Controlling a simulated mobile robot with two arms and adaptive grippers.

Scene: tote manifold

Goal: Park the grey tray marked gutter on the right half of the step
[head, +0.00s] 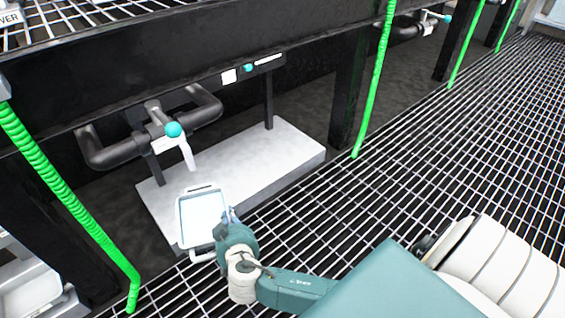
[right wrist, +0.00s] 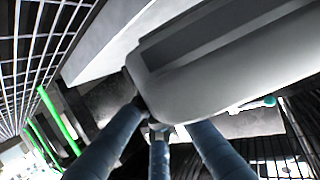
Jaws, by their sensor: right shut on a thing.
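The pale grey tray (head: 202,216) shows in the head view over the left front part of the light grey step (head: 275,165). I cannot read a gutter mark on it, nor tell whether it touches the step. My right gripper (head: 225,222) is shut on the tray's right side. In the right wrist view the tray (right wrist: 215,75) fills the upper middle, and the blue-grey fingers (right wrist: 155,122) meet at its near edge. The right half of the step is bare except for a dark post. My left gripper is not in view.
A dark pipe (head: 108,153) with a teal-knobbed valve (head: 173,129) and white handle hangs above the step's left part. A black post (head: 347,105) stands beyond its right end. Green hoses (head: 65,192) hang at both sides. Grating (head: 430,170) covers the floor in front.

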